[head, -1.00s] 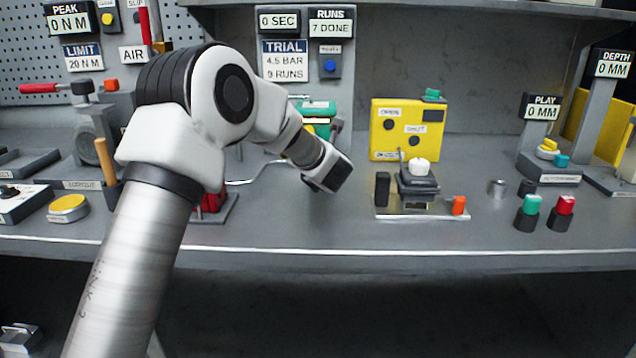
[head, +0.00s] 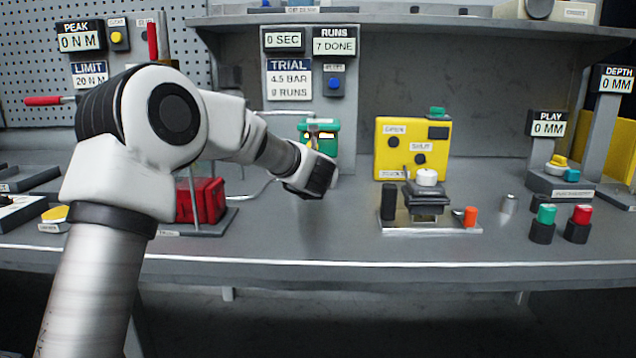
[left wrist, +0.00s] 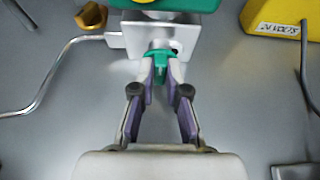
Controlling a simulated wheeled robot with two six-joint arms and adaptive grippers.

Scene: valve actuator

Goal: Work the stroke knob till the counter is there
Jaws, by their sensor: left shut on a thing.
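A small green knob (left wrist: 159,54) shows in the left wrist view, in front of a grey metal block (left wrist: 140,35) below a green body. My left gripper (left wrist: 160,74) is shut on this knob, with one fingertip on each side. In the head view the green actuator (head: 332,140) stands behind my left gripper (head: 314,178), whose wrist hides the fingertips and the knob. The counter (head: 334,47) reads RUNS 7 DONE. The trial sign (head: 289,79) below reads 4.5 BAR and a run number that looks like 9. My right gripper is not in view.
A yellow box (head: 412,150) and a fixture plate (head: 430,230) with a white knob stand to the right. A red block (head: 201,200) stands on the left behind my arm. A thin pipe (left wrist: 45,85) runs to the metal block. The bench front centre is clear.

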